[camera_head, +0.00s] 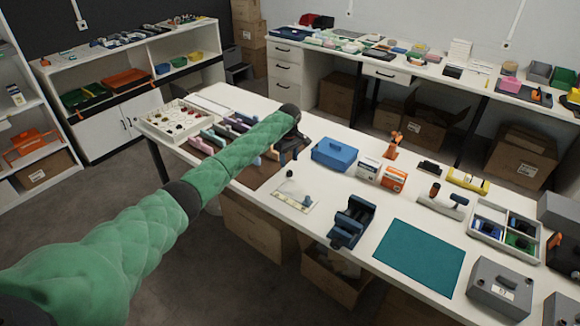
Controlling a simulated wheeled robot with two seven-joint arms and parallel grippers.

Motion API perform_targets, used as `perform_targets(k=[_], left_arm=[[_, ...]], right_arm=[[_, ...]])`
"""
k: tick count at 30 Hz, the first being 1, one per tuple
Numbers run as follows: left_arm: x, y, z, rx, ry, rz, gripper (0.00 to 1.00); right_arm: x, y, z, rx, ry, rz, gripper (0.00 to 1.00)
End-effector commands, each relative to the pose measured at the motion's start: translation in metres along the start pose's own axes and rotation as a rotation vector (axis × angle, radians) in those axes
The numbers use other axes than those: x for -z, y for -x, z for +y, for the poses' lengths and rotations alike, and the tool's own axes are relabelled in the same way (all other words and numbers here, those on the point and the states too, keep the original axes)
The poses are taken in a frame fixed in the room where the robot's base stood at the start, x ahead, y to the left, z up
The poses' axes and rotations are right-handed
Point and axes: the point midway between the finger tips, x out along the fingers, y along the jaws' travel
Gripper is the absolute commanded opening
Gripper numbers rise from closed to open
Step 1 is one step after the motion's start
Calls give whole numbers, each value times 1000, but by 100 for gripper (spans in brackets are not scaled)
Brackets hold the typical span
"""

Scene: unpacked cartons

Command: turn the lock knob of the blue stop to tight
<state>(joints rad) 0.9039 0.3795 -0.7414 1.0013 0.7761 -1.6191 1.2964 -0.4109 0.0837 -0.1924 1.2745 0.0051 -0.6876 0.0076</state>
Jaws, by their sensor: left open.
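My left arm reaches in from the left in a green sleeve, and its dark gripper (288,152) is over the far middle of the white table. The gripper is open, small and dark in the picture; I see nothing held in it. Nearer the front is a pale strip or plate (287,196) with a small blue piece (307,201) at its right end, which looks like the blue stop. A small dark knob-like piece (290,174) stands behind it. The gripper is apart from the blue piece. The knob's setting is too small to read. My right gripper is not in view.
A dark blue device (351,222) and a teal mat (420,255) lie to the right on the table (335,265). Pastel-coloured items lie left of the gripper, partly behind my arm.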

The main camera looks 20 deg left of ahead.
Motion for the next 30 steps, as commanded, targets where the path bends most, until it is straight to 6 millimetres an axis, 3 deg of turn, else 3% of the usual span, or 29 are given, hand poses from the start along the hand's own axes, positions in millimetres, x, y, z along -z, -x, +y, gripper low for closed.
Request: perform_targets(k=[12,23,30], left_arm=[[0,-50,0,1,0,0,46],[0,-56,0,0,-1,0,46],[0,-56,0,0,-1,0,2]], right_arm=[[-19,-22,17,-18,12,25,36],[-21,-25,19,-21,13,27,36],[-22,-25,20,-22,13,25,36]])
